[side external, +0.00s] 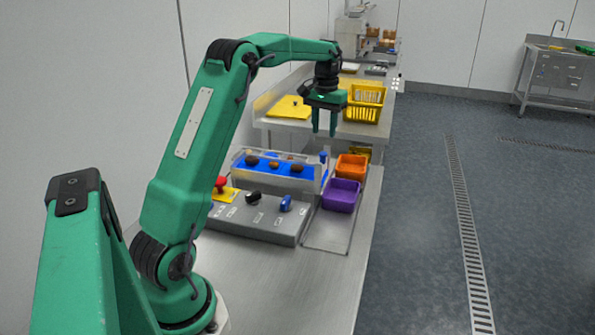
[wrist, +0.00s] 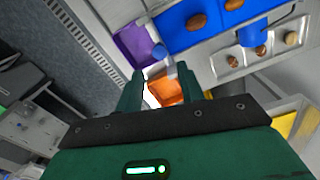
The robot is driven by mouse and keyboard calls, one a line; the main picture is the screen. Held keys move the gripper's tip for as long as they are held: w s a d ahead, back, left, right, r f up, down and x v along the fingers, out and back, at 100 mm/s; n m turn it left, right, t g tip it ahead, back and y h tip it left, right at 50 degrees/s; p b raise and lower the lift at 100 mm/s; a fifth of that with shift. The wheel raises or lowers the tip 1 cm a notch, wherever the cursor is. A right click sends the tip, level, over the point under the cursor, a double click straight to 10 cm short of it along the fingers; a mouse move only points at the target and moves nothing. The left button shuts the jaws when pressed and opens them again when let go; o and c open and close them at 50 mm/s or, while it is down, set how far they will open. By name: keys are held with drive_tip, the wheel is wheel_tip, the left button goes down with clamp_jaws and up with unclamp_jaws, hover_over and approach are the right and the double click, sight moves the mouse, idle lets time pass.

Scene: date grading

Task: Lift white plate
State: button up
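My gripper (side external: 323,125) hangs with its fingers pointing down, above the bench near the conveyor end and the bins. In the wrist view my gripper (wrist: 160,85) shows two fingers spread apart with nothing held between them. I cannot clearly make out a white plate in either view. A small bright white patch (wrist: 151,99) shows between the fingers beside the orange bin, but I cannot tell what it is.
A blue conveyor (side external: 262,167) carries several brown dates. An orange bin (side external: 351,168) and a purple bin (side external: 341,195) stand right of it. A control panel (side external: 258,222) with a red button lies in front. A yellow crate (side external: 365,103) stands behind.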

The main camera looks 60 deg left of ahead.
sight(323, 153)
drive_tip(key=shift+f, duration=0.1)
drive_tip(key=shift+f, duration=3.85)
